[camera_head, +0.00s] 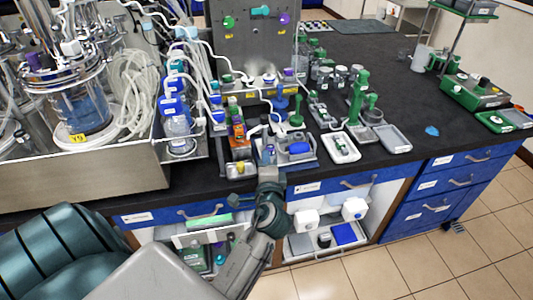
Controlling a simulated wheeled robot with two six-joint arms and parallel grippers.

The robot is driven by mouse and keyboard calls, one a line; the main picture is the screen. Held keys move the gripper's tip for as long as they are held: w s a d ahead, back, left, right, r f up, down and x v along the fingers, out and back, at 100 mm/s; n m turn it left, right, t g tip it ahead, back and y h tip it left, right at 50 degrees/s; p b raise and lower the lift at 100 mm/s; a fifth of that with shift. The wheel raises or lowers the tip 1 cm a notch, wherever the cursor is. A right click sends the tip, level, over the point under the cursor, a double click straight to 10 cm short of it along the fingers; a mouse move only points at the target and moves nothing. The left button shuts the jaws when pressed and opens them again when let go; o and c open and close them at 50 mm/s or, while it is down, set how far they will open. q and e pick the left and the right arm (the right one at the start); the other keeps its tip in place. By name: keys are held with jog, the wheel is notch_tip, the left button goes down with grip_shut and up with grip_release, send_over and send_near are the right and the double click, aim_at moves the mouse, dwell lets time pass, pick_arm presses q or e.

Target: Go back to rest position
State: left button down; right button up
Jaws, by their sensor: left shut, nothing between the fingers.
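My left gripper (268,158) reaches up from the bottom of the view to the front edge of the bench. Its fingers are shut and hold nothing. They are small and partly lost among the items behind them. A grey tray with a blue block (299,148) lies just right of the fingertips. A small rack with orange and yellow parts (238,150) stands just left of them. I cannot tell whether the fingers touch either one. My right gripper is not in view.
A glass bioreactor vessel (80,105) stands in a metal tray at the left. White trays (341,147) and green-handled tools (357,95) are right of the gripper. Blue drawers (440,190) and open shelves are below the edge.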

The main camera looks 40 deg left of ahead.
pick_arm(q)
jog(key=shift+b+v, duration=0.45)
jog(key=shift+v, duration=1.9)
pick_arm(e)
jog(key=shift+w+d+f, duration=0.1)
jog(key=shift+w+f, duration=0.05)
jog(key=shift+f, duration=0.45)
